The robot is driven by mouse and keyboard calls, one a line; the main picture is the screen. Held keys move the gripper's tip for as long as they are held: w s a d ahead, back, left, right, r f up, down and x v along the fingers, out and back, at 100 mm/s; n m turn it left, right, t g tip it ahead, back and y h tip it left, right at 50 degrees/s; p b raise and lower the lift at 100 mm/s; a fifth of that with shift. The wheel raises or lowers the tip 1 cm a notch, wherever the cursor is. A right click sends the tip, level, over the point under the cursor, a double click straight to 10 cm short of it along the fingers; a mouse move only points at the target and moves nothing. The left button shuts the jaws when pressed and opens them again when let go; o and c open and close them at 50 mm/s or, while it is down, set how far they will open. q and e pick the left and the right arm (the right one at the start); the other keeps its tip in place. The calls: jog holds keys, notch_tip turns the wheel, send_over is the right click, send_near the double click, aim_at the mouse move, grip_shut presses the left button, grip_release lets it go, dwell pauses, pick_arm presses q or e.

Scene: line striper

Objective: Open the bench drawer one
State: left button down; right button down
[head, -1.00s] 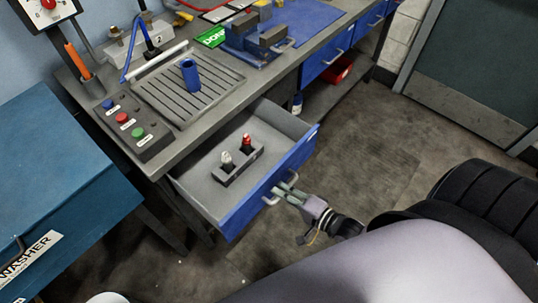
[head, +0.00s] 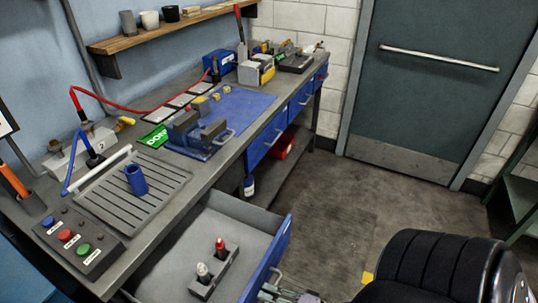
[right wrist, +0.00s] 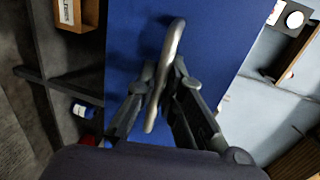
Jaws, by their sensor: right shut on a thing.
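The bench drawer (head: 232,216) at the near end of the bench stands pulled out, its grey inside showing. Its blue front (head: 266,262) faces right. In it sits a grey holder (head: 214,273) with one white-topped and one red-topped item. My right gripper (head: 277,290) is at the drawer front, partly cut off by the lower edge of the head view. In the right wrist view its two fingers (right wrist: 160,85) are shut on the metal bar handle (right wrist: 172,50) of the blue front (right wrist: 208,30). My left gripper is not in view.
The bench top holds a button panel (head: 78,242), a slatted tray (head: 110,207) with a blue cup (head: 136,180), and a blue mat (head: 245,105). Other blue drawers (head: 268,140) farther along look shut. Open floor (head: 330,215) lies right of the drawer, before a door (head: 430,90).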

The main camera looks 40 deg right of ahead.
jog(key=c, duration=1.7)
grip_release()
jog(key=v, duration=1.2)
